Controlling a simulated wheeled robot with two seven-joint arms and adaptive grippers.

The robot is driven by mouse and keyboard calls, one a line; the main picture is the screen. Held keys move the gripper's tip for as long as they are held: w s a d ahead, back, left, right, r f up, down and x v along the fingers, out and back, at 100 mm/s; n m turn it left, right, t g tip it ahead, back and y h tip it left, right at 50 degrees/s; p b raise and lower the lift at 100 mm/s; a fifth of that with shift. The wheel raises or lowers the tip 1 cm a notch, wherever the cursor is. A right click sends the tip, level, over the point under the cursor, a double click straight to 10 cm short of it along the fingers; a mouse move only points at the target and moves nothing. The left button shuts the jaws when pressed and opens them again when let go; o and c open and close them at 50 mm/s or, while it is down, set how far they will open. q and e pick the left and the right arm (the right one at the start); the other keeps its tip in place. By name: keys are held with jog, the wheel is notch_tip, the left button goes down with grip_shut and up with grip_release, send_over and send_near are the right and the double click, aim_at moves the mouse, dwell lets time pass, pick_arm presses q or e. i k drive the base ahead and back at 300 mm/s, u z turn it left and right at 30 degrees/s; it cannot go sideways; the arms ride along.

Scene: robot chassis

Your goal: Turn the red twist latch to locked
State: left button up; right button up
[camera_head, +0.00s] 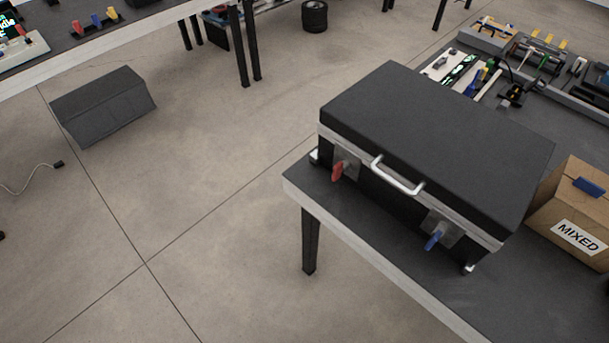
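The red twist latch (338,172) is on the front face of a black case, left of the case's handle. Its red tab points down and slightly left. The black case (433,133) sits closed on a dark-topped table. A blue twist latch (434,240) is on the same front face, right of the handle, with its tab also pointing downward. A silver handle (397,177) lies between the two latches. Neither of my grippers is in view.
A cardboard box marked MIXED (577,222) stands right of the case. Tools and parts lie in trays (545,62) behind it. The table's light front edge (385,262) runs below the case. Open floor (200,215) lies to the left, with a dark box (103,105) on it.

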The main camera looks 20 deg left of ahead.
aim_at(341, 166)
jog(key=u, duration=0.85)
jog(key=k, duration=1.15)
jog(key=u, duration=1.1)
jog(key=i, duration=1.7)
jog(key=z, duration=1.4)
jog(key=i, duration=0.65)
jog(key=z, duration=0.75)
